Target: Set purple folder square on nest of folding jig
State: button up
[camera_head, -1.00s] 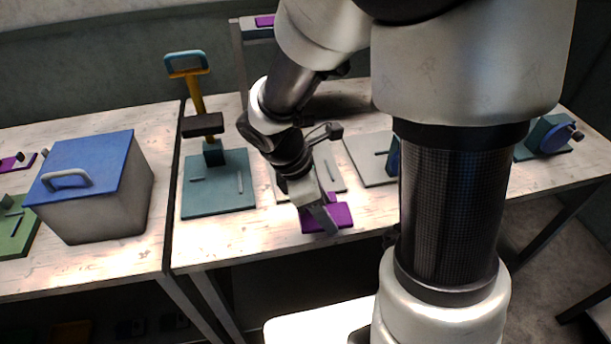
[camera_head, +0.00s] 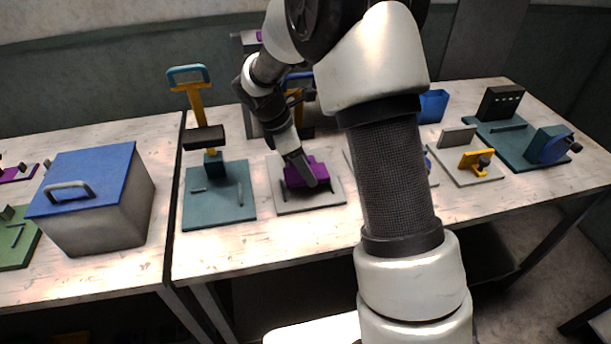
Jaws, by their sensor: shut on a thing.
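The purple folder (camera_head: 298,180) is a small flat purple piece held by my gripper (camera_head: 303,176). My gripper is shut on it and hangs over a light grey plate (camera_head: 318,202) on the bench, which looks like the base of the folding jig. The folder is over the middle of this plate, and a dark shadow lies under its front edge. I cannot tell whether it touches the plate or is just above it. The fingers hide part of the folder and the jig's nest.
A teal press (camera_head: 218,196) with an upright lever stands left of the plate. A blue-lidded box (camera_head: 92,185) sits further left. A yellow-clamped fixture (camera_head: 476,160) and a teal fixture with a blue disc (camera_head: 549,145) stand right. The bench front (camera_head: 270,248) is clear.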

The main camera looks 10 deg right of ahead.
jog(key=shift+f, duration=1.75)
jog(key=shift+f+b, duration=0.2)
jog(key=shift+b, duration=0.1)
jog(key=o, duration=1.2)
jog(key=shift+c, duration=0.2)
jog(key=shift+r, duration=0.1)
